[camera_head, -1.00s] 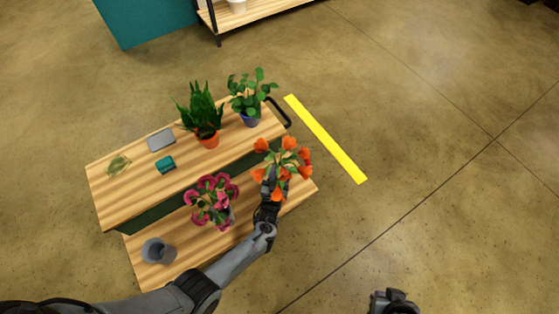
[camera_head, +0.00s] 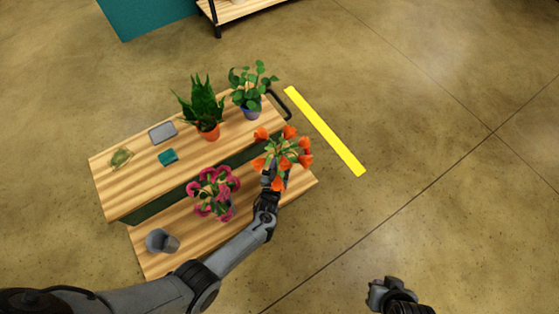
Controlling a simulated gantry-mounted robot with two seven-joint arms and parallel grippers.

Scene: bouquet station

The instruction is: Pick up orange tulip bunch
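The orange tulip bunch (camera_head: 288,149), with orange blooms and green stems, is at the right end of the lower shelf of the wooden stand. My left gripper (camera_head: 269,182) is at the near side of the bunch, among its lower blooms. The blooms and the wrist hide its fingertips, so I cannot tell whether it is open or shut on the stems. My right gripper (camera_head: 378,288) is over the floor at the bottom right, away from the stand. Its fingers are too small and dark to read.
A pink flower bunch (camera_head: 213,188) stands left of the tulips, and a grey bucket (camera_head: 160,241) is at the shelf's left end. The upper shelf (camera_head: 130,190) holds a snake plant (camera_head: 203,108), a leafy plant (camera_head: 250,88) and small items. A yellow floor strip (camera_head: 325,132) lies right.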

